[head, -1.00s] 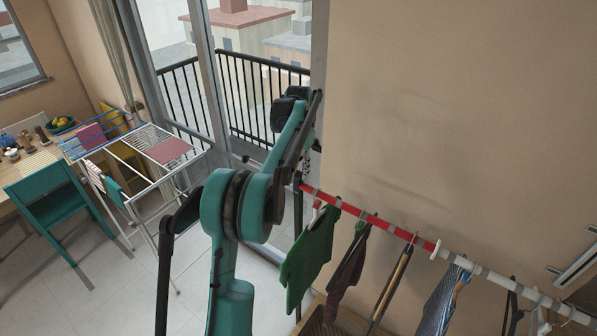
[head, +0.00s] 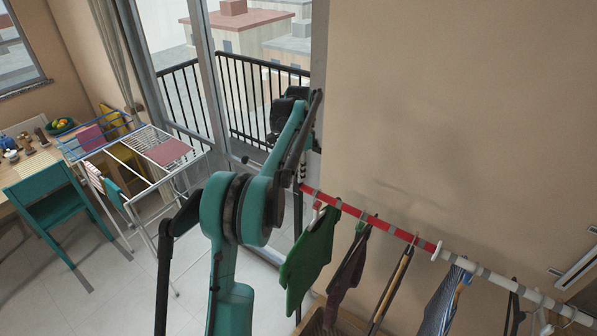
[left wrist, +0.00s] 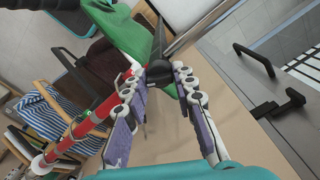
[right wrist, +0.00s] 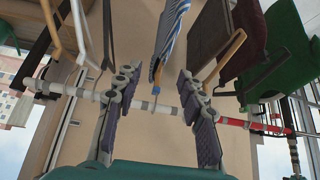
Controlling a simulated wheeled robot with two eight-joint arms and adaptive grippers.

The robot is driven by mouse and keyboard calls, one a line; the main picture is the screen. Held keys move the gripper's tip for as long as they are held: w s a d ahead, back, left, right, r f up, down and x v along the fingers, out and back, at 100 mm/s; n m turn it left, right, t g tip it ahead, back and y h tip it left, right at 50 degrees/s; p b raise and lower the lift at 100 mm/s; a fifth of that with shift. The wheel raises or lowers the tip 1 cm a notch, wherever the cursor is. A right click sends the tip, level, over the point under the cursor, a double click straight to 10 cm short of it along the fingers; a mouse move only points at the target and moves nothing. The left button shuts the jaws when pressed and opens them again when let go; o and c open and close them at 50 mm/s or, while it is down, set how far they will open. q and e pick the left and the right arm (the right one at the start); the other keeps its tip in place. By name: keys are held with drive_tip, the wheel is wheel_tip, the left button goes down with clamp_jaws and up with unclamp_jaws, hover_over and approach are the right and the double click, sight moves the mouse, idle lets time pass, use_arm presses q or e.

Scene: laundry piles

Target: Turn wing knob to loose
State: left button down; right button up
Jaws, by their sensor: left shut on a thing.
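The black wing knob (left wrist: 159,69) is at the end of the rail's red section (left wrist: 98,117), beside a black post, in the left wrist view. My left gripper (left wrist: 161,80) is shut on the knob, one finger on each side. The fingers hide part of the knob. In the head view my arm covers most of this gripper, and the knob cannot be made out. My right gripper (right wrist: 157,78) is open at the white section of the rail (right wrist: 148,105), near a grey ring. It is out of the head view.
A green garment (head: 308,256), a dark red one (head: 348,268) and a blue striped one (head: 446,300) hang from the rail close to both grippers. A wall (head: 455,110) is behind the rail. A drying rack (head: 150,150) stands at left, away from my arm.

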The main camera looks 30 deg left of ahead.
idle(0.3)
use_arm(q)
drive_tip(key=c, duration=1.2)
unclamp_jaws()
drive_tip(key=shift+r, duration=0.1)
wheel_tip(320, 180, up, 12)
drive_tip(key=shift+f, duration=0.1)
